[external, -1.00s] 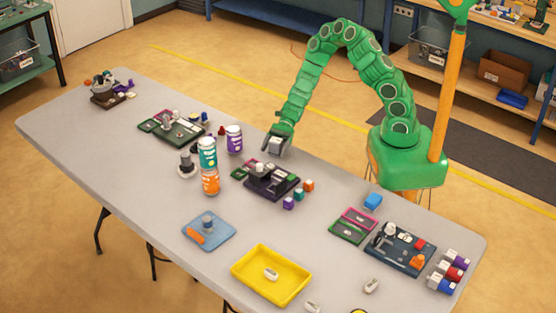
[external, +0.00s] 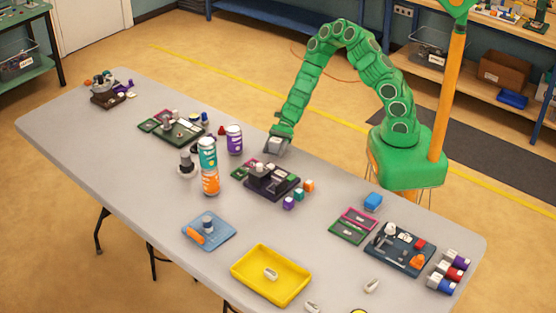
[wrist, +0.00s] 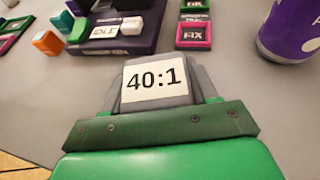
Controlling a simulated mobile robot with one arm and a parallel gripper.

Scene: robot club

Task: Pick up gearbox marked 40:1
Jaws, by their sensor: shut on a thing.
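The gearbox marked 40:1 (wrist: 155,80) is a grey block with a white label, and its label faces the wrist camera. My gripper (external: 277,147) is shut on it, with a jaw showing on each side of the block in the wrist view.
The purple board (external: 285,188) with parts on it, a purple can (external: 234,140) and small cubes (external: 308,186) are close by. A teal can (external: 207,153) stands over an orange one. A yellow tray (external: 240,275) is at the front. Grey table around my gripper is clear.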

